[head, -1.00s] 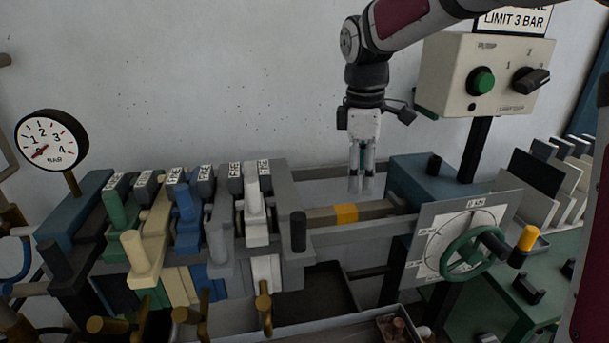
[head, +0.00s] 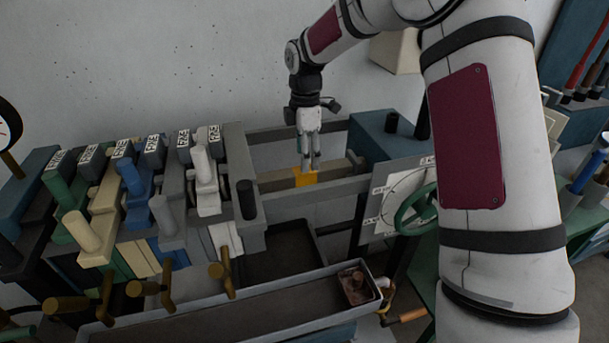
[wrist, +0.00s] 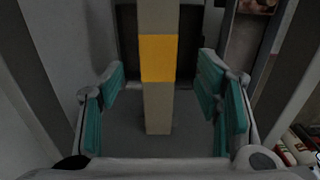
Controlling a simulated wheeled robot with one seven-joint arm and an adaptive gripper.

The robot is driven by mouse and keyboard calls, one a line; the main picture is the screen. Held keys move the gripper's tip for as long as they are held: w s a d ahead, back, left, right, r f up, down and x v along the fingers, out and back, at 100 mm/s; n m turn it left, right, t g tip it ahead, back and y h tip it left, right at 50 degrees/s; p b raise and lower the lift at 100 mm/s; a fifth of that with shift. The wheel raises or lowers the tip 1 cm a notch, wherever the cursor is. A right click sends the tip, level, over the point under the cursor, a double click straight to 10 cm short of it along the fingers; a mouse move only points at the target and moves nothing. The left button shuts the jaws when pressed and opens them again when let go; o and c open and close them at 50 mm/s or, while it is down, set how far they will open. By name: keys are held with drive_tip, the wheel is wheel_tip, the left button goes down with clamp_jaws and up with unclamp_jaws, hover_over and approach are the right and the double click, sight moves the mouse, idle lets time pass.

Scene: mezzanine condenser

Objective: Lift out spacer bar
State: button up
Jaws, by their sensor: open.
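The spacer bar (head: 275,181) is a grey-beige bar with a yellow band (head: 306,178) round its middle. It lies lengthwise between the two side rails of the press, from the grey end plate toward the blue block. My gripper (head: 309,165) points down over the yellow band. In the wrist view the bar (wrist: 158,105) runs between the open teal-padded fingers (wrist: 165,95), with a gap on each side. The fingers do not touch it there. The head view does not show clearly how deep the fingertips reach beside the bar.
The near rail (head: 310,195) and far rail (head: 285,133) flank the bar. Coloured plates with handles stand left of the grey end plate (head: 240,180). The blue block (head: 375,145) and green handwheel (head: 412,208) are to the right. A dark tray (head: 280,252) and a long trough (head: 230,318) lie below.

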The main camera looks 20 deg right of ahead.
sight(304, 176)
drive_tip(key=shift+w+a+f+p, duration=0.1)
drive_tip(key=shift+f+p, duration=0.55)
drive_tip(key=shift+f, duration=2.2)
clamp_jaws()
